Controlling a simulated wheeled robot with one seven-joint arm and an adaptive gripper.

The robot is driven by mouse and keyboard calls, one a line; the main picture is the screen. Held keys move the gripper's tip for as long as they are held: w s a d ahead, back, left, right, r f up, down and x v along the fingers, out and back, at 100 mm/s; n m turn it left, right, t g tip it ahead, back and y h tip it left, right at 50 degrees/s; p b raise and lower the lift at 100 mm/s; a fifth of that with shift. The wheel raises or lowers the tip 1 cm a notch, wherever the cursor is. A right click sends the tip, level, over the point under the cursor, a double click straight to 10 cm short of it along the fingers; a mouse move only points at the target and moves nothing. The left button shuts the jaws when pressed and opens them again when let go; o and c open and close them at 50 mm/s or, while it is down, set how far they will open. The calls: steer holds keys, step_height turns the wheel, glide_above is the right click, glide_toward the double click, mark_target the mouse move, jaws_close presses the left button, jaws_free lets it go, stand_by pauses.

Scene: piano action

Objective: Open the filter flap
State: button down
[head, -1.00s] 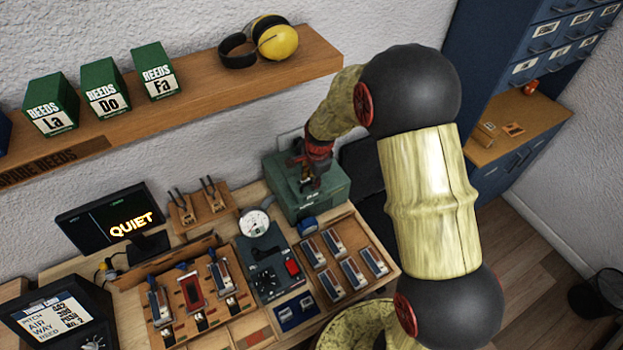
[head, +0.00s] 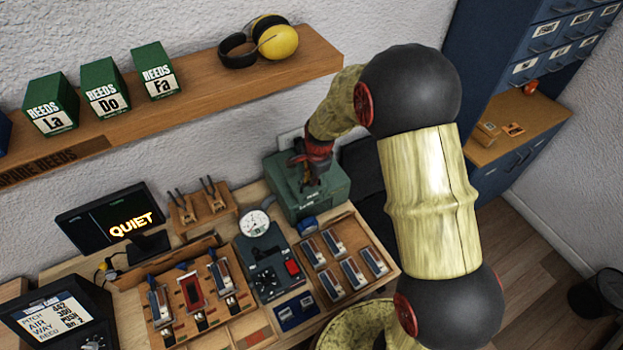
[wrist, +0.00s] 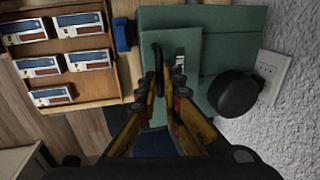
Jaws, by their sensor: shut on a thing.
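The green box (head: 325,205) stands at the back right of the workbench, against the wall. In the wrist view, a raised green flap panel (wrist: 187,42) shows on its top, with a dark handle (wrist: 157,58). Whether the flap is lifted from the box is hard to tell. My gripper (wrist: 164,84) is over this panel, its fingers closed around the handle. In the head view my gripper (head: 305,180) is at the top of the box, and my wrist partly hides the flap.
A black round knob or cap (wrist: 235,94) sits on the box near the wall socket (wrist: 270,72). A wooden tray of reed blocks (head: 345,262) and a gauge panel (head: 262,255) lie in front. A shelf (head: 215,95) with green boxes and ear defenders hangs above.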

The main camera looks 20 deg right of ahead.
stand_by(0.3)
steer(key=shift+w+a+r+g+p, duration=0.1)
steer(key=shift+w+r+g+p, duration=0.2)
steer(key=shift+p, duration=0.45)
steer(key=shift+w+r+g+p, duration=0.25)
steer(key=shift+g+p, duration=0.15)
steer(key=shift+p, duration=0.35)
steer(key=shift+s, duration=0.1)
steer(key=c, duration=2)
jaws_free()
steer(key=shift+o, duration=0.2)
step_height(320, 180, up, 12)
steer(key=shift+s, duration=0.35)
